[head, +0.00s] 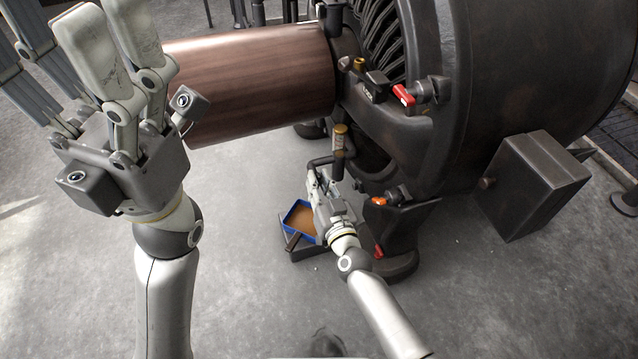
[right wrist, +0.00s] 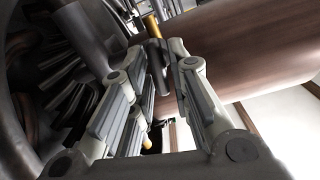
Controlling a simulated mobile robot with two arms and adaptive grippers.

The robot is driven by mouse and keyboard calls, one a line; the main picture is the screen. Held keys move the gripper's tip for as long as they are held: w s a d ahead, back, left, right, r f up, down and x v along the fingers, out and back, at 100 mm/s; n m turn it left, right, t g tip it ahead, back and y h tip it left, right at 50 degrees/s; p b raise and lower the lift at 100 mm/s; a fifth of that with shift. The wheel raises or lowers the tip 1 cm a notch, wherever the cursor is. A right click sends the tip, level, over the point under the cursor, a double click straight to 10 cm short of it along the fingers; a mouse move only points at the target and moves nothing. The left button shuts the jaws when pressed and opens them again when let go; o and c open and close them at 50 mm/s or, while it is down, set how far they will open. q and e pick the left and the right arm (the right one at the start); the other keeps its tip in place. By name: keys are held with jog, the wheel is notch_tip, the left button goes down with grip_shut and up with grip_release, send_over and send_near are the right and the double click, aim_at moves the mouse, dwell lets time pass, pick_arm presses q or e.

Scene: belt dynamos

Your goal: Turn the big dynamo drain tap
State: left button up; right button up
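My right gripper (head: 318,180) is low at the front of the big dark dynamo (head: 520,65), just below a pipe with a brass-topped fitting (head: 340,140). In the right wrist view its fingers (right wrist: 163,62) stand apart, with a dark rod with a brass end (right wrist: 153,26) showing between and beyond their tips. Whether they touch it cannot be told. I cannot tell which part is the drain tap; the gripper may hide it. My left gripper (head: 62,22) is raised at the left, open and empty.
A blue tray of brown liquid (head: 298,207) is on the floor beside my right gripper. A copper-brown cylinder (head: 250,75) juts left from the dynamo. Red handles (head: 403,95) and an orange-ended valve (head: 379,201) are nearby. A grey box (head: 530,180) is at right.

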grip_shut()
jog(key=shift+m, duration=0.3)
jog(key=shift+d+f+m+b, duration=0.15)
jog(key=shift+m+b, duration=0.15)
jog(key=shift+m, duration=3.35)
jog(key=shift+d+f+m+b, duration=0.15)
jog(key=shift+m+b, duration=0.1)
jog(key=shift+m, duration=3.4)
jog(key=shift+a, duration=0.1)
jog(key=shift+o, duration=2.3)
grip_release()
